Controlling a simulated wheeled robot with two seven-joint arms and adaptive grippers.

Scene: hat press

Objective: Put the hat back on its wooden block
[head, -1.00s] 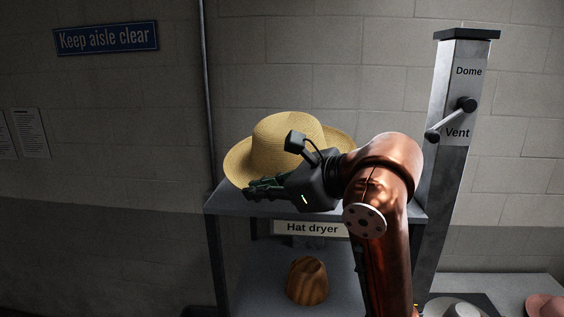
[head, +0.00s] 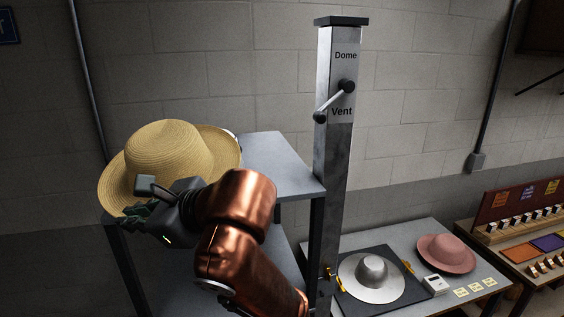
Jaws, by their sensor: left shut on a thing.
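The straw hat (head: 172,150) is pale yellow with a rounded crown and wide brim, crown up at the left of the head view. My left gripper (head: 140,208) is shut on its near brim; the fingertips are partly hidden. The hat is over the left part of the dryer's grey top shelf (head: 275,165); I cannot tell whether it touches the shelf. The wooden block does not show now; my arm covers part of the lower shelf. My right gripper is not in view.
A metal post (head: 335,150) with a lever (head: 335,101), labelled Dome and Vent, stands right of the shelf. The right part of the top shelf is clear.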

